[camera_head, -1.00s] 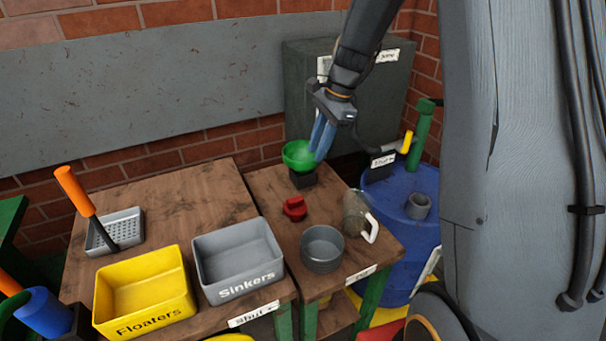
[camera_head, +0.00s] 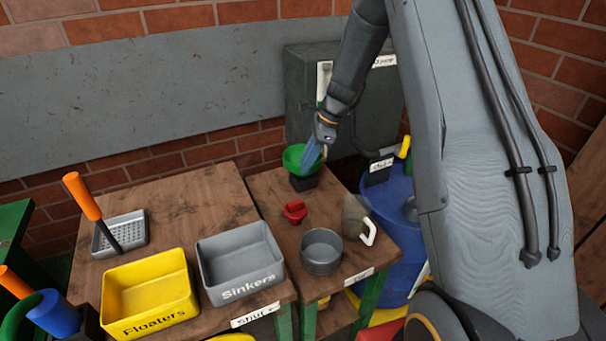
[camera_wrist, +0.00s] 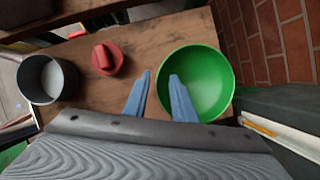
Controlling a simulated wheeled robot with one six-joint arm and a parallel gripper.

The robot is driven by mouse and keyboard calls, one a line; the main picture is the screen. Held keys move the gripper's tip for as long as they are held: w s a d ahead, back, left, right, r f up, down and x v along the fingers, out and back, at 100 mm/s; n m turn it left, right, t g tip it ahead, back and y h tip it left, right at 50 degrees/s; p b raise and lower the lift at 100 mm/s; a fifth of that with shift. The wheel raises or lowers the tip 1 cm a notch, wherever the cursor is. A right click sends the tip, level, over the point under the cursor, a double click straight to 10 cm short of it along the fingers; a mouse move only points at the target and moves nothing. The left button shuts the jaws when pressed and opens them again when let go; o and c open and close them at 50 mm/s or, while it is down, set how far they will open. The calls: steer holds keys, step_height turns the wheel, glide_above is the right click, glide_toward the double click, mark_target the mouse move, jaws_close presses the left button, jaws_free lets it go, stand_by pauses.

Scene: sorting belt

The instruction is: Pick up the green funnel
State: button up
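The green funnel (camera_head: 296,156) stands upright on a small black block (camera_head: 304,183) at the back of the right-hand wooden table. It also shows from above in the wrist view (camera_wrist: 203,82), as a wide green bowl. My gripper (camera_head: 313,159) points down at the funnel's right side in the head view. In the wrist view my gripper (camera_wrist: 160,80) has its two blue fingers apart, with a gap between them. One finger overlaps the funnel's near left part and the other lies left of the rim. I cannot tell whether either touches it.
A red knob-like piece (camera_head: 294,211), a grey cup (camera_head: 321,252) and a clear jug with a white handle (camera_head: 358,222) stand in front on the same table. The grey Sinkers bin (camera_head: 238,289) and yellow Floaters bin (camera_head: 150,325) are to the left. A dark cabinet (camera_head: 375,110) stands behind.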

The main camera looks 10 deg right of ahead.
steer(key=shift+f, duration=0.2)
jaws_close()
stand_by(1.3)
